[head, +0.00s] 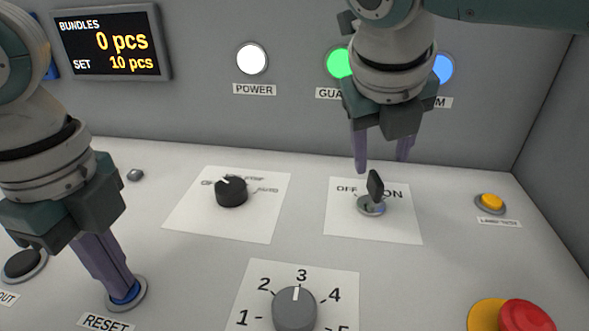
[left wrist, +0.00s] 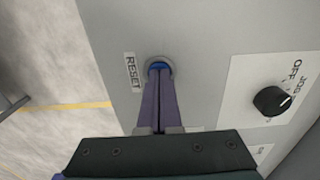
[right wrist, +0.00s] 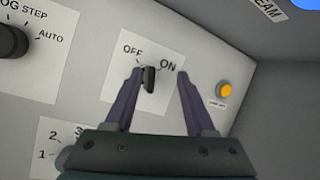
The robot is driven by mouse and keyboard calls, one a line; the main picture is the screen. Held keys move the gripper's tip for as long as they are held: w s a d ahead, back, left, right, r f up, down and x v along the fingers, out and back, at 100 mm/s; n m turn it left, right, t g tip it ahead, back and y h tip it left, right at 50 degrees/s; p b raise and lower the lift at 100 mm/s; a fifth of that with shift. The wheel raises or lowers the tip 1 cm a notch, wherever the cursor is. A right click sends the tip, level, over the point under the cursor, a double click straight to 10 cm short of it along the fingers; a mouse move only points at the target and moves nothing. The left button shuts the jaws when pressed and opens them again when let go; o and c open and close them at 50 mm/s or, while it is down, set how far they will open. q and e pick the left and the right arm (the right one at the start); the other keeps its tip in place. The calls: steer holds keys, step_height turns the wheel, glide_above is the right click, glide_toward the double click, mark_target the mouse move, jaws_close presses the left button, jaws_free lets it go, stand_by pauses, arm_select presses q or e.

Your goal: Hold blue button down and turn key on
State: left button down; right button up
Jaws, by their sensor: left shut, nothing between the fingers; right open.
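The blue button (head: 126,292), labelled RESET, sits in a metal ring at the lower left of the head view. My left gripper (head: 122,288) is shut and empty, its fingertips on the button's face. The left wrist view also shows the blue button (left wrist: 158,67) under the fingertips; how far it is pressed I cannot tell. The black key (head: 375,186) stands in a round lock on the OFF/ON plate. My right gripper (head: 383,165) is open above and behind the key. In the right wrist view the key (right wrist: 149,79) shows between the spread fingers, nearer the left one.
A black selector knob (head: 231,192) and a grey numbered dial (head: 294,307) lie between the arms. A red emergency button (head: 527,315) is at the lower right, a small yellow button (head: 490,202) at the right. A display (head: 108,42) is on the back wall.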

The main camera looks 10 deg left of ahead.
mark_target(378, 177)
steer(key=shift+f, duration=0.15)
steer(key=shift+f, duration=2)
jaws_close()
steer(key=shift+d, duration=0.1)
steer(key=shift+w, duration=0.1)
steer(key=shift+c, duration=1)
jaws_free()
steer(key=shift+d+r, duration=0.1)
steer(key=shift+o, duration=1)
